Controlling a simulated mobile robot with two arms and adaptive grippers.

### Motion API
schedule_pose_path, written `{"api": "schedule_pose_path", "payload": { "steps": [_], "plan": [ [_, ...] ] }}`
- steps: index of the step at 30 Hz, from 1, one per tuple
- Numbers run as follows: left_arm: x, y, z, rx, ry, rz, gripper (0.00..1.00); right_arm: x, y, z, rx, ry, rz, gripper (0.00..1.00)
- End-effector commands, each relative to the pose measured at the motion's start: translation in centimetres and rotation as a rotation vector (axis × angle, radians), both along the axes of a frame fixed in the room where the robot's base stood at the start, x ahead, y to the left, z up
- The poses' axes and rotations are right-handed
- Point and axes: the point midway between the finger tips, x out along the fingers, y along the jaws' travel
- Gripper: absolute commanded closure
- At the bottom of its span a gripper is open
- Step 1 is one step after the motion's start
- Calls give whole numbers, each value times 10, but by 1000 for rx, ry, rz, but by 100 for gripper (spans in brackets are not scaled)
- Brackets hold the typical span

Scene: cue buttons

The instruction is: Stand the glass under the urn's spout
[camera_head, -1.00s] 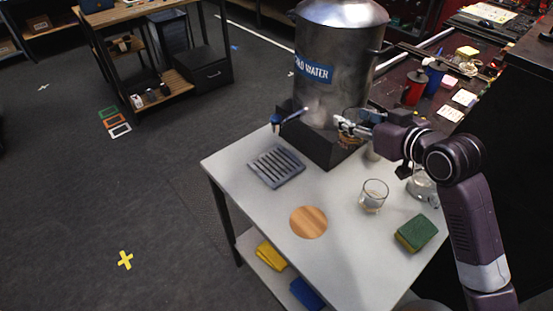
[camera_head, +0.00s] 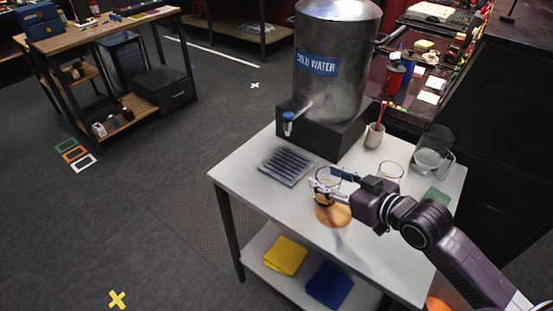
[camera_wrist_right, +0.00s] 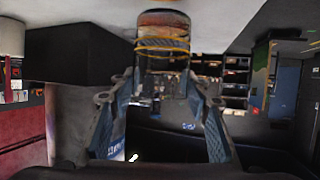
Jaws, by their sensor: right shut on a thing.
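The steel urn (camera_head: 335,65) labelled "COLD WATER" stands on a dark base at the table's back. Its blue-handled spout (camera_head: 289,121) points toward the slatted drip tray (camera_head: 286,166). My right gripper (camera_head: 322,187) is shut on a clear glass (camera_head: 328,176), to the right and in front of the tray. In the head view the glass overlaps the far edge of a round wooden disc (camera_head: 334,216); I cannot tell if it touches the table. In the right wrist view the glass (camera_wrist_right: 163,50), with yellow rings, sits between the fingertips. My left gripper is not in view.
A second glass (camera_head: 390,172), a clear jug (camera_head: 432,155), a cup (camera_head: 374,135) with a pink stick and a green sponge (camera_head: 434,196) are on the table's right. Yellow (camera_head: 285,255) and blue (camera_head: 329,285) cloths lie on the lower shelf. The table's left front is clear.

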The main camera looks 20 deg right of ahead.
Motion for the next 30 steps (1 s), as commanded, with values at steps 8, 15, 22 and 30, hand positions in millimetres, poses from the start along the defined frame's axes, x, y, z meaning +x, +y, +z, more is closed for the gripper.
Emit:
{"api": "schedule_pose_path", "payload": {
  "steps": [8,15,22,30],
  "plan": [
    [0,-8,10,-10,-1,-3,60,42,15,5,5,-7,0,85],
    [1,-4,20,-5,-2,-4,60,87,31,5,4,-5,-1,85],
    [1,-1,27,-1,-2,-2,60,124,44,4,3,-3,1,85],
    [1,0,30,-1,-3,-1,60,140,51,3,1,-3,1,85]
  ]
}}
